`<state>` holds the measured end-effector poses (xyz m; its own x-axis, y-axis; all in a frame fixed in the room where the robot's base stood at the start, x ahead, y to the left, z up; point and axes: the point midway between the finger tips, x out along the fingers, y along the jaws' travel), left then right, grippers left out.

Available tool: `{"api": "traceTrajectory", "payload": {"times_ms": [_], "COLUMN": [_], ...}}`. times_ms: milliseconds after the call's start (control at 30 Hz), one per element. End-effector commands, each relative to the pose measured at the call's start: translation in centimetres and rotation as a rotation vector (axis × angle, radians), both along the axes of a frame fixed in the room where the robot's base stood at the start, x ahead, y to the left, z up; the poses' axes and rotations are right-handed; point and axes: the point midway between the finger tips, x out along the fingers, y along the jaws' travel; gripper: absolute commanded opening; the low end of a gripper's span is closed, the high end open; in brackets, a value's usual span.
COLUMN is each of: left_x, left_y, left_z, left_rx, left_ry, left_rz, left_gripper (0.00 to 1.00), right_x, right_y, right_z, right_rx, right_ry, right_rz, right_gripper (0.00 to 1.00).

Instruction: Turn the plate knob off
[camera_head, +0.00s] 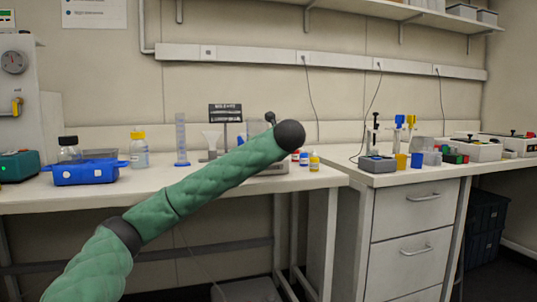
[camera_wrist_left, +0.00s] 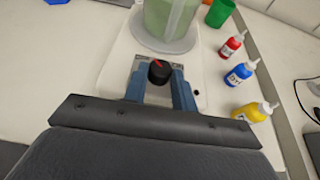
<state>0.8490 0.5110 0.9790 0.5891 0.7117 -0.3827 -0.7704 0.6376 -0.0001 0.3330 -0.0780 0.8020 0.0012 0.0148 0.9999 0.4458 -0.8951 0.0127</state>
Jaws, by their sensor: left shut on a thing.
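The plate knob (camera_wrist_left: 158,71) is a black round knob with a red mark, on the front of a white plate device (camera_wrist_left: 112,72) in the left wrist view. My left gripper (camera_wrist_left: 159,80) has its two blue fingers on either side of the knob and is shut on it. A clear vessel with pale green content (camera_wrist_left: 170,18) stands on the plate. In the head view my green left arm reaches across the bench and hides the left gripper and the knob. My right gripper is in neither view.
A blue tray (camera_head: 90,173) sits at the bench's left. The bench front is mostly clear.

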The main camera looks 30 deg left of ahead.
Motion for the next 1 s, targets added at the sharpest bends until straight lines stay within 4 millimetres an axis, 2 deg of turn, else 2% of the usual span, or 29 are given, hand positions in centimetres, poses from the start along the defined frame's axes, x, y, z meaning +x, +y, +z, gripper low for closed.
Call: {"api": "traceTrajectory", "payload": {"times_ms": [100, 133, 233, 567, 1000], "left_x": [0.0, 0.0, 0.0, -0.1, -3.6], "left_y": [0.0, 0.0, 0.0, -0.2, -4.4], "left_z": [-0.1, -0.1, 0.0, 0.1, 2.4], "left_rx": [-0.001, -0.001, -0.001, 0.000, 0.000], "left_ry": [0.001, 0.001, 0.001, 0.000, 0.000], "left_rz": [0.000, 0.000, 0.000, -0.001, -0.002], "left_gripper": [0.04, 0.31, 0.48, 0.48, 0.48], "right_x": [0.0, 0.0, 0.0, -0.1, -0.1], "right_y": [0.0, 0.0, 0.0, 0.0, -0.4], "right_z": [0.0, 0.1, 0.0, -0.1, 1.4], "right_rx": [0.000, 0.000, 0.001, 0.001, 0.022], "right_ry": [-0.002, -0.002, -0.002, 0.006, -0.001], "right_rz": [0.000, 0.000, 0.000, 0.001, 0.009], "right_gripper": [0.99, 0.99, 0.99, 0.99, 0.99]}}
